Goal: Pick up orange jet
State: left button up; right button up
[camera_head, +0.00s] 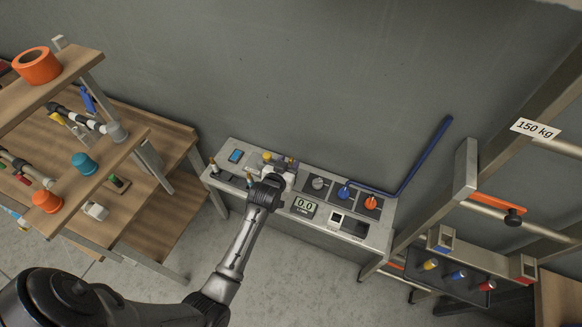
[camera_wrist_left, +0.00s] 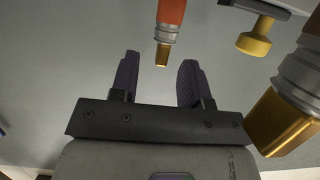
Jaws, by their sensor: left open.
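In the left wrist view, an orange jet (camera_wrist_left: 170,28) with a grey collar and a brass tip hangs from the top edge, tip down. Its upper part is out of frame. My left gripper (camera_wrist_left: 157,68) is open and empty, its two dark fingers spread below the jet.
A larger brass-and-grey fitting (camera_wrist_left: 290,105) is close on the right in the wrist view, with a yellow piece (camera_wrist_left: 257,36) above it. The bench (camera_head: 318,222) carries a display (camera_head: 304,206) and knobs. Wooden shelves (camera_head: 150,118) stand left, a metal rack (camera_head: 466,170) right.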

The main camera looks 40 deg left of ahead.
pick_arm(q)
jog(key=shift+x, duration=2.35)
jog(key=shift+a, duration=0.1)
jog(key=shift+c, duration=0.3)
grip_shut()
